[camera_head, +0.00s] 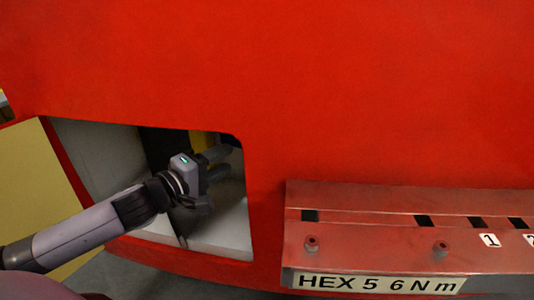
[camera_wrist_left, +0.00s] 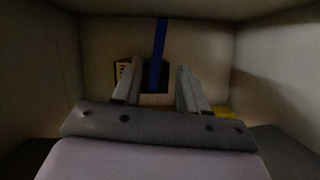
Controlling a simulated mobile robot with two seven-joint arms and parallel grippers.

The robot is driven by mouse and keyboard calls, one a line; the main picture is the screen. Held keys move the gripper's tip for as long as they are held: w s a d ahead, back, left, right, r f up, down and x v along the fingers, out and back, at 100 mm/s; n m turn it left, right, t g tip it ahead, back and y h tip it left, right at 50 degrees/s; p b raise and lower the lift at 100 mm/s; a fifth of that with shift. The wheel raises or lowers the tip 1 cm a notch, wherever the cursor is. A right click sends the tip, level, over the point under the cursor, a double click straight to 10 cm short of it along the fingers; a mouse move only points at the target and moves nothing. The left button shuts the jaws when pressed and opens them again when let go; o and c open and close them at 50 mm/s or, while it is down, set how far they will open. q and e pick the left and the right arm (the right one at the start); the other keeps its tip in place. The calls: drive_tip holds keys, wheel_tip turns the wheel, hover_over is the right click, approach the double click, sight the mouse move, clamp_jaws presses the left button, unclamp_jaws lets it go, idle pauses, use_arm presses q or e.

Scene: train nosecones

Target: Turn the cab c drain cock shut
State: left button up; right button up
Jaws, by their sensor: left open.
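The red nosecone has an open recess, and my left gripper (camera_head: 226,162) reaches into it from the left. In the left wrist view its two grey fingers (camera_wrist_left: 158,76) are apart and point at the back wall. A blue bar (camera_wrist_left: 159,45), which looks like the cock's lever, hangs upright in line with the gap between the fingers. Its lower end lies over a dark block (camera_wrist_left: 153,86). I cannot tell whether the fingers touch the bar. No label naming cab c is readable. My right gripper is out of view.
Pale walls (camera_head: 100,150) close in around the gripper. A yellowish panel (camera_head: 35,190) stands left of the opening. A red ledge (camera_head: 380,235) with bolts and a torque label is at right.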

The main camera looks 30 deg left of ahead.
use_arm(q)
drive_tip(key=w+d, duration=0.1)
drive_tip(key=w, duration=0.6)
idle(0.6)
drive_tip(key=shift+d, duration=0.1)
clamp_jaws()
